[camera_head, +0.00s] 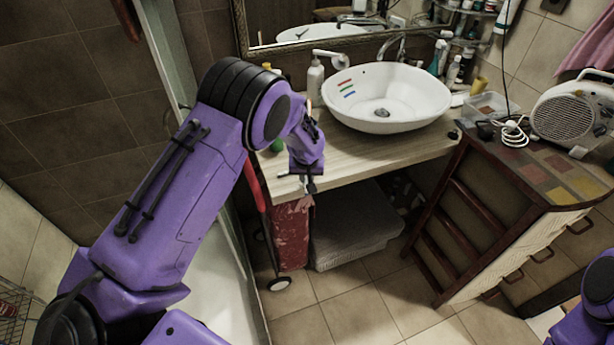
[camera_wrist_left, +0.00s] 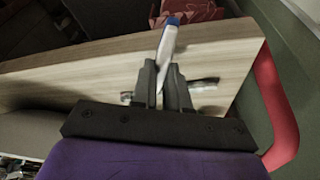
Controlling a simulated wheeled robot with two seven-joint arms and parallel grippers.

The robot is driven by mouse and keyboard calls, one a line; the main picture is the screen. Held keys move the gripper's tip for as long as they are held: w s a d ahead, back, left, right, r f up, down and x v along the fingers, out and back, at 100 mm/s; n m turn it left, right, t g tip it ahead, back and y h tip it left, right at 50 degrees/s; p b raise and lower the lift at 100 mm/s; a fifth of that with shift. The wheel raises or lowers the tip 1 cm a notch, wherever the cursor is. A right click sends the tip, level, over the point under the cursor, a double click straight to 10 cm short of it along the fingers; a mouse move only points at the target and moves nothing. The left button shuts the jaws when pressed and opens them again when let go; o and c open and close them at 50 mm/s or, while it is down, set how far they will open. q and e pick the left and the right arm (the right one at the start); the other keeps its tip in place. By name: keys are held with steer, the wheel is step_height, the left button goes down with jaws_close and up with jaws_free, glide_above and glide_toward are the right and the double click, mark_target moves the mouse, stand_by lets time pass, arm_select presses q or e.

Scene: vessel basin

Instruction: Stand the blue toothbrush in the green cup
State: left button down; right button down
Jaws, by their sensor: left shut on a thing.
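My left gripper (camera_head: 309,186) is at the front edge of the counter, pointing down. In the left wrist view its two fingers (camera_wrist_left: 167,90) are shut on a slim white shaft with a blue end, which I take for the blue toothbrush (camera_wrist_left: 165,46). The toothbrush sticks out past the fingertips; the rest of it is hidden between them. A small green patch, likely the green cup (camera_head: 277,146), shows on the counter behind my left wrist, mostly hidden. The gripper is in front of it and apart from it. My right gripper is out of view.
A white vessel basin (camera_head: 420,118) with red, green and blue strips on its inner wall stands on the wooden counter (camera_head: 370,162). A white soap bottle (camera_head: 315,82) stands to its left. A red rail (camera_head: 253,182) runs beside the counter's left end. Grey towels (camera_head: 350,235) lie below.

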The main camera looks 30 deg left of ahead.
arm_select(q)
steer(key=shift+f, duration=0.25)
steer(key=c, duration=1.1)
jaws_free()
steer(key=shift+w, duration=0.15)
steer(key=shift+r, duration=0.15)
